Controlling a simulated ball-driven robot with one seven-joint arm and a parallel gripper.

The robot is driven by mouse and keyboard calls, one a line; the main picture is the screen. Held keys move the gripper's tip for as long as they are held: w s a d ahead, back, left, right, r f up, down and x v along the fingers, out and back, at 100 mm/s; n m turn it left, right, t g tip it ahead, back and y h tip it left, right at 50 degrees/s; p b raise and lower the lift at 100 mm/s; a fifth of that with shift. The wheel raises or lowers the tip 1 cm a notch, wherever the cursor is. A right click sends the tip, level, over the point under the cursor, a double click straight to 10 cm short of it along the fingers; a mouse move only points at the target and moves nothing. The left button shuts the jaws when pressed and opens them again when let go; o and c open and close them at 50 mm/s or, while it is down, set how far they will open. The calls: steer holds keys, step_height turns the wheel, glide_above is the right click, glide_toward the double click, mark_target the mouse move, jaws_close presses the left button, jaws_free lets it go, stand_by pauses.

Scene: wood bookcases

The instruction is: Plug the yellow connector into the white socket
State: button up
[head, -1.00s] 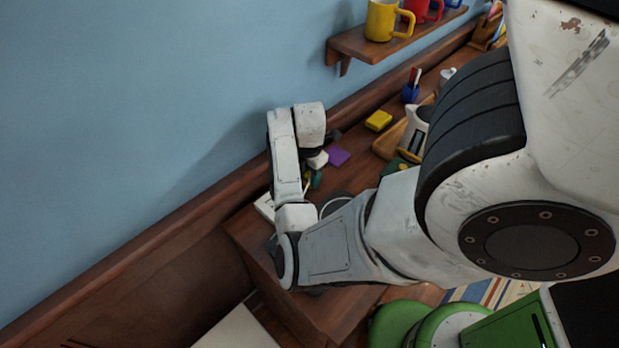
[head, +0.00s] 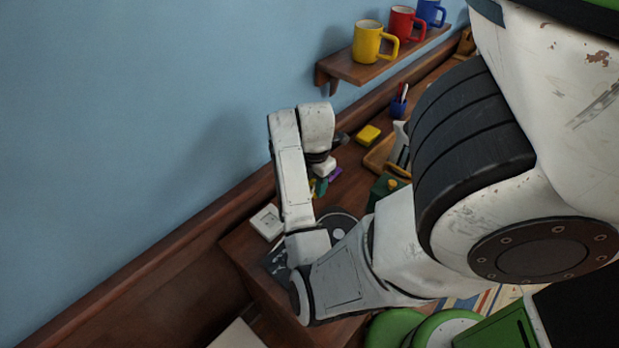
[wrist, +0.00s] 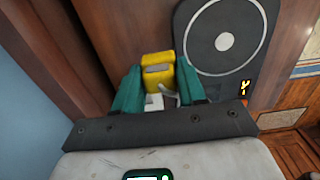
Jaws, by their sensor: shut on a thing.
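The yellow connector (wrist: 158,72) is held between the teal fingers of my gripper (wrist: 159,88) in the wrist view. A slot-like grey patch shows on its face. In the head view my gripper (head: 321,187) is small and partly behind my wrist, above the desk, and the connector is hard to make out there. The white socket (head: 267,222), a square plate with a small dark centre, lies near the desk's left end by the wall, left of my forearm. My gripper is apart from it, farther back along the desk. A small white piece shows between the fingers in the wrist view; I cannot tell what it is.
A dark panel with a round disc (wrist: 222,38) lies beside the connector in the wrist view. A purple block (head: 335,173), a green box (head: 388,186), a yellow block (head: 368,135) and a pen cup (head: 398,105) stand along the desk. A wall shelf (head: 350,70) holds mugs.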

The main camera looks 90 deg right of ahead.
steer(key=s+a+r, duration=0.3)
steer(key=s+a, duration=0.2)
steer(key=a, duration=0.1)
steer(key=shift+a+r+p, duration=0.2)
steer(key=shift+p, duration=0.1)
stand_by(0.6)
